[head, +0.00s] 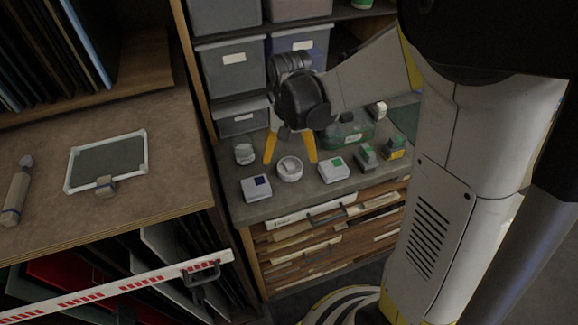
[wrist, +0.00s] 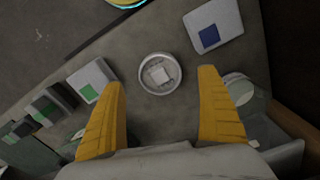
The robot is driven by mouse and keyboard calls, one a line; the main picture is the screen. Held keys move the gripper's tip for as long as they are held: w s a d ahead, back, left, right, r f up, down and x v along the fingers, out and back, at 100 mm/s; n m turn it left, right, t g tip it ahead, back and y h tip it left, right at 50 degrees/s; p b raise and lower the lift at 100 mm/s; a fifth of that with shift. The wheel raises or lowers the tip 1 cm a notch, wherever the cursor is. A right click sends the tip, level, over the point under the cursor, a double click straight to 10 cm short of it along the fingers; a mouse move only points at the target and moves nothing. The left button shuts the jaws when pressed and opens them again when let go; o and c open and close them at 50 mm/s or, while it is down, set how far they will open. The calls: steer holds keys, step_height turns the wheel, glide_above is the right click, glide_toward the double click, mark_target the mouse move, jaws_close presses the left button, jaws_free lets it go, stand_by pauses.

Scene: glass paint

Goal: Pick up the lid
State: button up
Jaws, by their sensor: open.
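A white box with a blue square (head: 257,188) and one with a green square (head: 334,169) flank the lid. A small jar (head: 244,152) stands behind left. Small blocks (head: 367,157) and a green case (head: 346,134) are to the right. Grey bins (head: 231,68) stand behind.

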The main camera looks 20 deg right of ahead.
mark_target(290, 165)
step_height(290, 165, down, 5)
steer(key=shift+w+r+b, duration=0.1)
steer(key=shift+w+b, duration=0.05)
steer(key=shift+b, duration=0.6)
steer(key=shift+c, duration=0.3)
steer(key=c, duration=1)
steer(key=shift+r, duration=0.1)
